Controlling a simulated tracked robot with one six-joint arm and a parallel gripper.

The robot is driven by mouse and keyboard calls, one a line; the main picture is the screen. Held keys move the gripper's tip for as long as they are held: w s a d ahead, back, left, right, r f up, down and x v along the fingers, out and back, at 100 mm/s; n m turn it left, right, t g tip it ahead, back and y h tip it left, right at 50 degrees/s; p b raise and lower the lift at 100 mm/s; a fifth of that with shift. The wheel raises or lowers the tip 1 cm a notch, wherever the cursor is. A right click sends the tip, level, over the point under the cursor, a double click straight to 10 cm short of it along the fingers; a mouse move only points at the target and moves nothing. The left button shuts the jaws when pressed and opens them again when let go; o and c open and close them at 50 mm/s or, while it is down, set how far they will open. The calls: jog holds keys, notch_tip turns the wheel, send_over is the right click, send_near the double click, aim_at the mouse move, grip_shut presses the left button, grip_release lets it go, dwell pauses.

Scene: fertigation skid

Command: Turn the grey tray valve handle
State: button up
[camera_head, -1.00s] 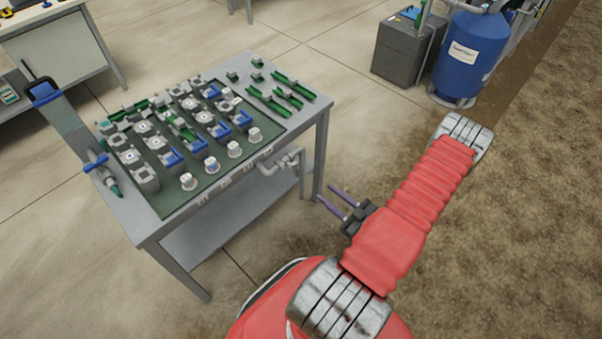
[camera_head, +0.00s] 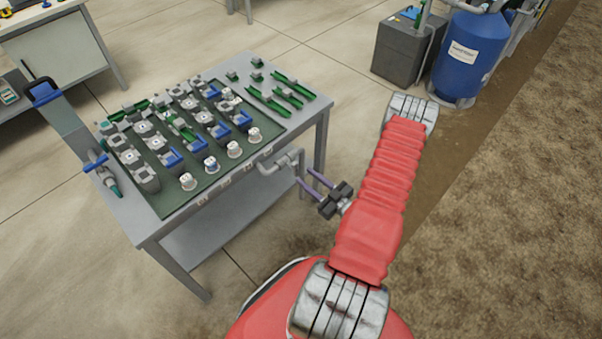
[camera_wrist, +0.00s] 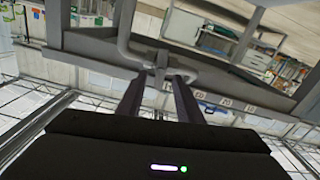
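The grey tray valve, a bent grey pipe (camera_head: 280,162) with a fitting, juts from the table's near right edge. In the wrist view the grey valve handle (camera_wrist: 160,68) shows ahead, between the lines of my two fingers. My gripper (camera_head: 303,176) is open, with two parallel fingers pointing at the valve from the right. In the wrist view my gripper (camera_wrist: 157,84) has a clear gap between its dark fingers. The fingertips look close to the handle, but I cannot tell if they touch it.
The grey table (camera_head: 135,222) carries a green mat with several fittings and knobs. A blue-handled tool (camera_head: 95,163) lies at its left edge. A blue tank (camera_head: 466,55) and a grey box (camera_head: 402,50) stand at the back right.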

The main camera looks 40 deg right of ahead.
aim_at(297, 170)
jog(key=shift+w, duration=1.9)
jog(key=shift+c, duration=0.2)
grip_shut()
